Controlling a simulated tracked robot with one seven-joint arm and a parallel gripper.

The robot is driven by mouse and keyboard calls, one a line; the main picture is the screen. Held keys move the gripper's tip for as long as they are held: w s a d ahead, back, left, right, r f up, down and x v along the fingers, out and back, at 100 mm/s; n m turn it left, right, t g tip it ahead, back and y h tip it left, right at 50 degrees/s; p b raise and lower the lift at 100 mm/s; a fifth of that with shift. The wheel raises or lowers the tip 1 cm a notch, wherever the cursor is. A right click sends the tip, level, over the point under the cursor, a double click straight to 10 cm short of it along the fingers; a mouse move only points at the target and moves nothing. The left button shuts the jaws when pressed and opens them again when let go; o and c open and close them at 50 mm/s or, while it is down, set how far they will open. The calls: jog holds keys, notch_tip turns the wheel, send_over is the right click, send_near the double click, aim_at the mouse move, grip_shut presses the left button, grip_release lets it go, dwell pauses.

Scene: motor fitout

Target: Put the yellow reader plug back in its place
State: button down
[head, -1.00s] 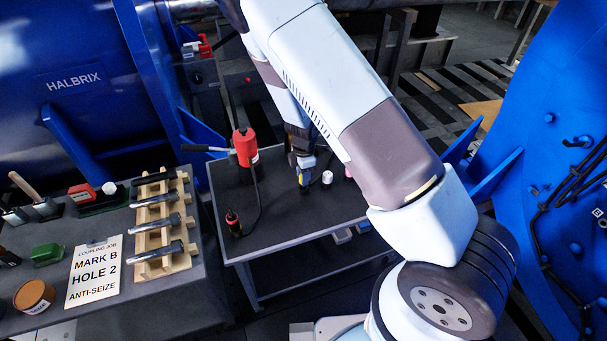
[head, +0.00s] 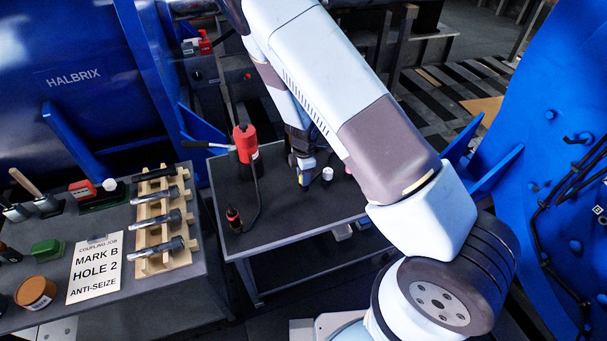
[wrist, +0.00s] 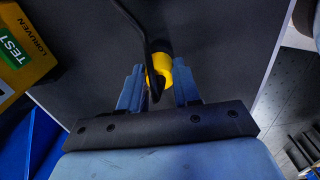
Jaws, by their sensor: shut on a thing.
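The yellow plug (wrist: 162,70) shows in the wrist view between the two fingers of my gripper (wrist: 158,88), with a black cable or hooked black part running up from it and across its front. My gripper is shut on the plug. In the head view my gripper (head: 305,174) points down low over the dark table (head: 285,215); the plug is too small or hidden to make out there. I cannot tell whether the plug touches the tabletop. The plug's place cannot be identified in these views.
A yellow box with a green TEST label (wrist: 18,48) is at the wrist view's left. A red hand pump (head: 245,145) and a small white-topped item (head: 327,175) stand near my gripper. The left bench holds a bolt rack (head: 162,220) and sign (head: 95,268).

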jog(key=shift+f, duration=0.35)
jog(key=c, duration=0.7)
grip_release()
notch_tip(320, 180, up, 14)
jog(key=shift+f, duration=0.15)
